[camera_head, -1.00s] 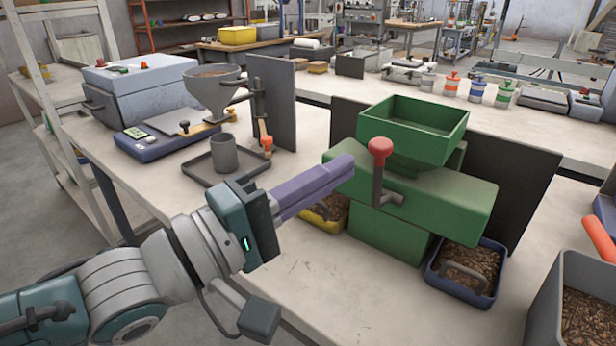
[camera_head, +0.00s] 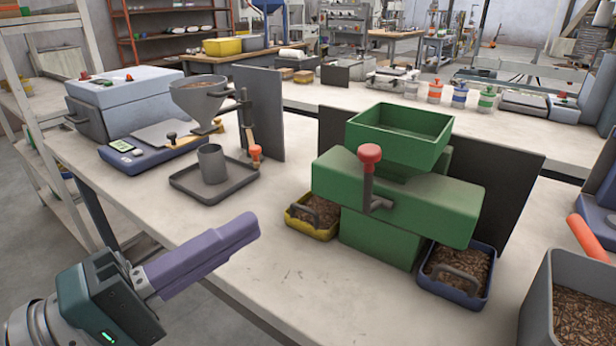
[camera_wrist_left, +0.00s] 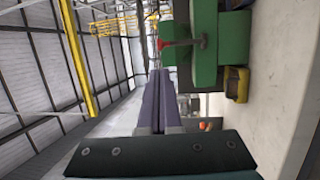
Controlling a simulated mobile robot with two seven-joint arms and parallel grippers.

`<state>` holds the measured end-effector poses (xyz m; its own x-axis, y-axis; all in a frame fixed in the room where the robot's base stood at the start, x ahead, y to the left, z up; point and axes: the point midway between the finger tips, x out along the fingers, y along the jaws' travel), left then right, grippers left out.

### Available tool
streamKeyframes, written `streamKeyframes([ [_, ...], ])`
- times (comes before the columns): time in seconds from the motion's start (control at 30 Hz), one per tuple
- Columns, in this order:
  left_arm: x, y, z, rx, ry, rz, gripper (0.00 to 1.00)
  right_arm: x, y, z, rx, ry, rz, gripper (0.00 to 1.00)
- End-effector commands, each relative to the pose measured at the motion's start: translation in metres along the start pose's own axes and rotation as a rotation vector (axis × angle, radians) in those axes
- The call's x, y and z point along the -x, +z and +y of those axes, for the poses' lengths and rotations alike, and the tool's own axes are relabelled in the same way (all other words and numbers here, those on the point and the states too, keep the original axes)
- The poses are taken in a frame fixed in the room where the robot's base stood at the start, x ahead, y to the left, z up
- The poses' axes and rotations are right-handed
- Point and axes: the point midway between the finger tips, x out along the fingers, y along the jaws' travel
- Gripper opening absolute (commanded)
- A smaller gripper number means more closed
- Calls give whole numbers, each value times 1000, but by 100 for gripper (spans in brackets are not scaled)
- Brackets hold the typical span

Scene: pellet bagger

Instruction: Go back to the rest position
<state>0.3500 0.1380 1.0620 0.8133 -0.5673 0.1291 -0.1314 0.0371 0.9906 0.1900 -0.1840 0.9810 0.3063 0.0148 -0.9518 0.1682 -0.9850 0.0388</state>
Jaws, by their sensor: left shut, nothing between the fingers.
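My left gripper (camera_head: 250,226) is in the lower left of the head view, with its purple fingers together and nothing between them. In the left wrist view the same closed fingers (camera_wrist_left: 158,75) point away from the camera. My right gripper is not in view.
The green machine (camera_head: 400,195) with a red-knobbed lever stands on the table (camera_head: 285,275). A yellow bin (camera_head: 312,232) and a blue bin (camera_head: 425,285) of pellets flank it. A grey tray (camera_head: 190,190) with a cup (camera_head: 212,163) sits under a funnel (camera_head: 200,100). A grey crate (camera_head: 536,310) is at right.

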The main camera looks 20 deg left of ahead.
Motion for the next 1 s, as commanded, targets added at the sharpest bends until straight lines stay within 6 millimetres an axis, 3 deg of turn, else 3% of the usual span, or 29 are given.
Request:
streamKeyframes([
  [0.17, -10, 10, -5, -140, -126, 32, 0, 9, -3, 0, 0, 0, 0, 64],
  [0.37, -6, 24, -19, -509, -493, 13, 0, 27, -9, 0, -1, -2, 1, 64],
  [0.47, 13, 28, -23, -688, -702, -64, 0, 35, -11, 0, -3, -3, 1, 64],
  [0.6, 55, 32, -22, -875, -969, -241, 0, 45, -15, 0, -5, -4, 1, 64],
  [0.77, 110, 42, -10, -986, -1194, -492, 0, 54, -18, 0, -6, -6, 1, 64],
  [0.9, 160, 56, 9, -1012, -1329, -737, 0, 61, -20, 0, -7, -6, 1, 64],
  [1.0, 152, 52, 53, -1019, -1326, -737, 0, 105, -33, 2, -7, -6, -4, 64],
])
